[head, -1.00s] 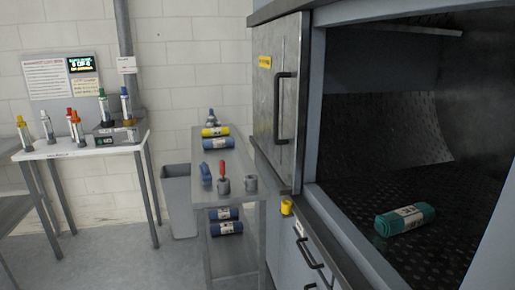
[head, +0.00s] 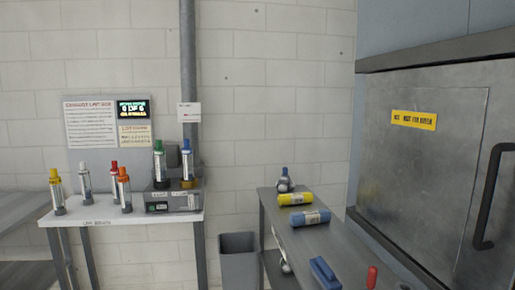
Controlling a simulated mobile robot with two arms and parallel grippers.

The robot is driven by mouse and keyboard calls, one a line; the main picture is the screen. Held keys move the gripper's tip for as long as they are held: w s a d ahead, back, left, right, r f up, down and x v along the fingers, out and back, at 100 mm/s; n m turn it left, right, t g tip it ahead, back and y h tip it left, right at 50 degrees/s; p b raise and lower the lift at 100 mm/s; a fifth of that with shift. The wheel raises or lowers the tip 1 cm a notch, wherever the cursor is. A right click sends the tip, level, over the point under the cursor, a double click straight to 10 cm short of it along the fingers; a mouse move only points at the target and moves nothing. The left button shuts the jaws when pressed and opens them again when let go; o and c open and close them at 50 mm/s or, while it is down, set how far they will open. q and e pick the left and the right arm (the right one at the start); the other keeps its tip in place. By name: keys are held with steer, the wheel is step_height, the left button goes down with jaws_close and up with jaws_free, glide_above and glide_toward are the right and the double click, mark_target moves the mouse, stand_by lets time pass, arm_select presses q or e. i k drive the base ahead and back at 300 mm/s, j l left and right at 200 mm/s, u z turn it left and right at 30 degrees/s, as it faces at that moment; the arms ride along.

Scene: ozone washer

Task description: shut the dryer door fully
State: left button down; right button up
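The dryer door (head: 423,165) is a grey metal panel at the right of the head view. It carries a yellow label (head: 414,120) with dark lettering and a black vertical bar handle (head: 489,198) near the right picture edge. The door's right side is cut off by the frame, so the dryer opening is out of view and I cannot tell how far the door stands open. Neither of my grippers is in view, and nothing is seen touching the door or handle.
A grey cart (head: 337,251) with yellow and blue rolls, a blue item and a red-handled tool stands beside the dryer. A grey bin (head: 239,262) is left of it. A white bench (head: 95,218) with several coloured-cap cylinders stands against the wall.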

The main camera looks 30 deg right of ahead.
mark_target(414, 166)
steer(key=i+j, duration=0.1)
steer(key=i, duration=0.55)
steer(key=i+j, duration=0.15)
steer(key=i, duration=0.5)
